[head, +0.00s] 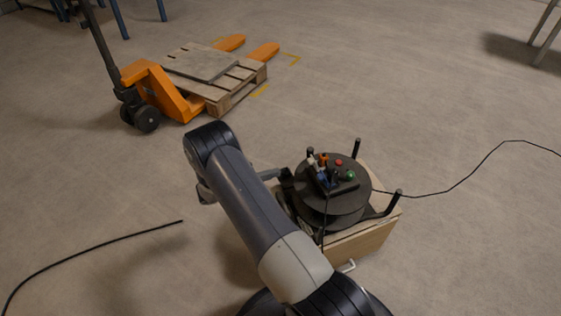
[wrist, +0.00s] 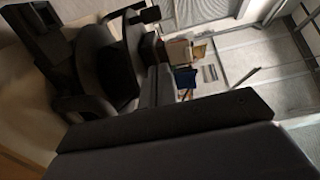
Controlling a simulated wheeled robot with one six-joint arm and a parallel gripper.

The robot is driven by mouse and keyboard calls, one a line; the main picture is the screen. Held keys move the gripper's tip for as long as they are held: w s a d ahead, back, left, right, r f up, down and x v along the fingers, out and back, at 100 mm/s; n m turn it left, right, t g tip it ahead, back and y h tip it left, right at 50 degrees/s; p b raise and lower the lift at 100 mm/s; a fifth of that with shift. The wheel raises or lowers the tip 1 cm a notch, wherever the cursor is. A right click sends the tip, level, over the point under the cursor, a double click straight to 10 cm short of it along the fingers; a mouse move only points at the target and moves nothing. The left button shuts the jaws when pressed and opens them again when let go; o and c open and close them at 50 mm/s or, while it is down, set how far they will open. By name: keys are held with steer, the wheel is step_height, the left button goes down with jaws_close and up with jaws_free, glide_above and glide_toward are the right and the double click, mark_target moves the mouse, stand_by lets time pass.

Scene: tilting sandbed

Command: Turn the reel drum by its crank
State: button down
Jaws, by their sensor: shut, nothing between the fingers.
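The reel drum (head: 345,207) is dark and round with wide flanges, and lies flat on a pale wooden box (head: 362,246). In the wrist view the dark drum (wrist: 97,62) fills the upper left, tilted in the picture. I cannot pick out its crank with certainty. My gripper (head: 284,176) is at the drum's left side, partly hidden behind my arm; it is shut and empty. I cannot tell whether it touches the drum. In the wrist view large dark surfaces cover the lower middle and hide part of the drum.
Dark posts (head: 356,149) rise around the drum. Red and green knobs (head: 350,175) sit on its top. A small pale handle (head: 347,267) sticks out at the box's front. A black cable (head: 455,186) runs right. An orange pallet jack (head: 160,91) with a pallet stands behind left.

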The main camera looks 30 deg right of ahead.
mark_target(300, 167)
steer(key=d, duration=0.3)
steer(key=s+d, duration=0.1)
steer(key=d, duration=0.1)
steer(key=d+b, duration=0.1)
steer(key=d, duration=0.2)
steer(key=shift+s+d+f, duration=0.1)
steer(key=shift+s+d, duration=0.05)
steer(key=shift+d, duration=0.15)
steer(key=shift+w+d+b, duration=0.2)
steer(key=shift+w+d, duration=0.15)
steer(key=shift+d, duration=0.2)
steer(key=shift+w+d+b, duration=0.2)
steer(key=shift+w+d, duration=0.15)
steer(key=shift+d, duration=0.2)
steer(key=shift+w+d, duration=0.55)
steer(key=shift+d, duration=0.1)
